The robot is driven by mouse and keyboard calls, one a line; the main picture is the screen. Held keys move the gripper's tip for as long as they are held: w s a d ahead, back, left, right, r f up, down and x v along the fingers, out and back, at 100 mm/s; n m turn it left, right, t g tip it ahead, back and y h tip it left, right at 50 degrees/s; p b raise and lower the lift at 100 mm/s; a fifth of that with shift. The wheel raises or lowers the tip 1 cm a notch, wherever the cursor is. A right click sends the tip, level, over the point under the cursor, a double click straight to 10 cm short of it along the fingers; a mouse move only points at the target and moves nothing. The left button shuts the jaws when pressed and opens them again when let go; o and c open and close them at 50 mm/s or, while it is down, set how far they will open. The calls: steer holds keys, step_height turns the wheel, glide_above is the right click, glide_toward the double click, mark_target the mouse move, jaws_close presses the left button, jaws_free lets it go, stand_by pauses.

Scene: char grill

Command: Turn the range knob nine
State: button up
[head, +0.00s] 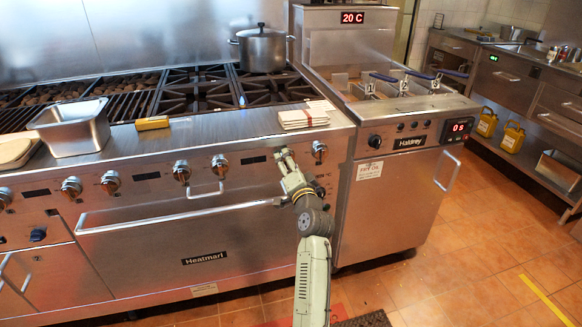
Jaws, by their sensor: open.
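A row of round steel knobs runs along the front of the range (235,190). The rightmost visible one is a knob (319,150) right of my gripper; another knob (220,163) is to the left. Farther left are more knobs, one of them beside a panel handle (181,171). I see no numbers on the knobs, so I cannot tell which is nine.
A long oven handle (160,216) sticks out below the knobs. On the range top are a steel pan (72,133), a yellow block (152,123), a white stack (303,118) and a pot (262,50). A fryer (385,205) adjoins at right. Tiled floor (470,240) is open beyond it.

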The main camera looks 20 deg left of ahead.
steer(key=v, duration=1.2)
